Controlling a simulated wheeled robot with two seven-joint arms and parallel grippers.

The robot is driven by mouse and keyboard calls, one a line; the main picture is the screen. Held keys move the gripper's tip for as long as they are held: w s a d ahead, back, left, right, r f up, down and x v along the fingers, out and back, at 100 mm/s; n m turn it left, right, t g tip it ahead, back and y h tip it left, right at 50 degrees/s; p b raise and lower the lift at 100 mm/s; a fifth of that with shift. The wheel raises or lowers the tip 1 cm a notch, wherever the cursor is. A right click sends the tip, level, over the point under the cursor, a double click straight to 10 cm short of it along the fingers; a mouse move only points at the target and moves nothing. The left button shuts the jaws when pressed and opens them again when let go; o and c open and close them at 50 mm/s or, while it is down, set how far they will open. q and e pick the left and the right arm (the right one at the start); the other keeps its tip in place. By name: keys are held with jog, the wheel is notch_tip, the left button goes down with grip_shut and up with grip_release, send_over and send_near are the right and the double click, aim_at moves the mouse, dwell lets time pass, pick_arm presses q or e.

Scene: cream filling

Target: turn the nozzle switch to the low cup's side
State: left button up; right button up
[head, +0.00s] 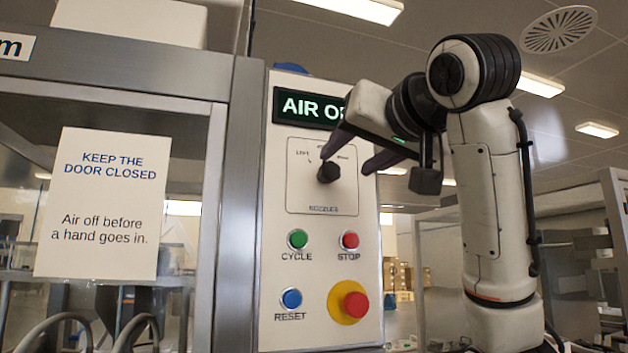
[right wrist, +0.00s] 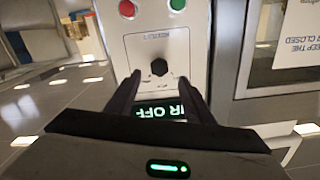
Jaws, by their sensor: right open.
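The nozzle switch (head: 328,172) is a black knob on a square plate marked NOZZLES (head: 340,198), on the white control panel. It also shows in the right wrist view (right wrist: 159,67). I cannot tell which way it points. A label at its upper left looks like LIVE; the marking at its upper right is partly hidden by a finger. My right gripper (head: 350,157) is open and empty, its dark fingers close in front of the plate. In the right wrist view the fingertips (right wrist: 158,80) lie either side of the switch's line, just short of it. No cup shows. My left gripper is out of view.
A lit display (head: 300,105) above the switch reads AIR OFF, partly covered by my gripper. Below are the green CYCLE (head: 297,239), red STOP (head: 350,240), blue RESET (head: 291,299) and a red mushroom button (head: 355,304). A glazed door with a notice (head: 103,203) stands left.

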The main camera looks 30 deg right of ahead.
aim_at(332, 172)
jog(key=p+x, duration=0.1)
jog(key=x, duration=0.2)
jog(key=shift+w+d+r, duration=0.15)
jog(key=shift+w, duration=0.1)
jog(key=p+x, duration=0.2)
jog(key=x, duration=0.3)
jog(key=shift+w, duration=0.45)
jog(key=c, duration=1)
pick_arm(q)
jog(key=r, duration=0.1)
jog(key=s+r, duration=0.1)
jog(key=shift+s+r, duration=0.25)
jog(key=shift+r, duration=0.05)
pick_arm(e)
jog(key=shift+c, duration=0.2)
